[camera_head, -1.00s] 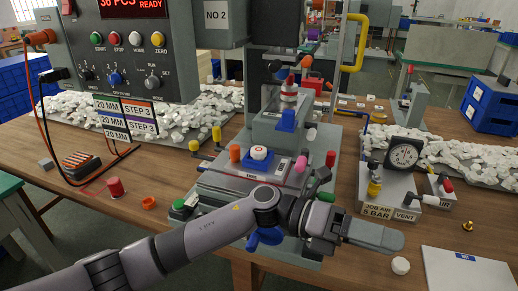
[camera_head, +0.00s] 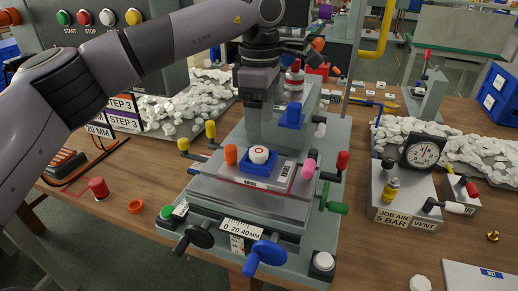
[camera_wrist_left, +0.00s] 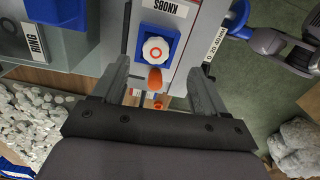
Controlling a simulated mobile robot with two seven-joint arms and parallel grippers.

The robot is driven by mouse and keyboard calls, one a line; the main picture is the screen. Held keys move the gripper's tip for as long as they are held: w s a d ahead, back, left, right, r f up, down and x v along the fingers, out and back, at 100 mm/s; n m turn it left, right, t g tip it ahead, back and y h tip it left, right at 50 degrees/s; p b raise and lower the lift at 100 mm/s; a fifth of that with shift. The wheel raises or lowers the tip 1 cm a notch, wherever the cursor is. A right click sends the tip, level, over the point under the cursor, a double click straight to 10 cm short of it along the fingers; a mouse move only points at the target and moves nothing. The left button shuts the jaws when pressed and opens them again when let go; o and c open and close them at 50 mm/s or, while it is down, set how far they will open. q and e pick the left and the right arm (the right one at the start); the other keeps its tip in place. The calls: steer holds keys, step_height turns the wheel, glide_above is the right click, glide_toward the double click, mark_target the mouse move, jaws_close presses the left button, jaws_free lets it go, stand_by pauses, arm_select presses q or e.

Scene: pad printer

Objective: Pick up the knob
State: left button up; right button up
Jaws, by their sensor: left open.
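The knob (camera_head: 259,154) is white with a red ring on top. It sits upright in a blue holder (camera_head: 244,165) on the printer's grey slide. In the left wrist view the knob (camera_wrist_left: 156,49) shows from above, in the blue holder. My left gripper (camera_head: 261,138) points down just above and behind the knob in the head view. In the left wrist view my left gripper (camera_wrist_left: 160,65) is open and empty, with the knob ahead between the lines of its fingers. They do not touch it.
An orange peg (camera_head: 231,154) and a pink handle (camera_head: 309,169) stand close beside the knob. A blue block (camera_head: 292,115) is behind it. The gauge box (camera_head: 402,190) stands at right. A red cap (camera_head: 98,188) and an orange ring (camera_head: 136,206) lie on the table at left.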

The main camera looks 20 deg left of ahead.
mark_target(259, 151)
arm_select(q)
steer(key=shift+w+a+f+p, duration=0.1)
steer(key=shift+a+f+p, duration=0.1)
steer(key=shift+f, duration=1.5)
steer(key=shift+w+a+f+p, duration=0.1)
steer(key=shift+f+p, duration=0.1)
steer(key=shift+f, duration=1.5)
steer(key=c, duration=1.2)
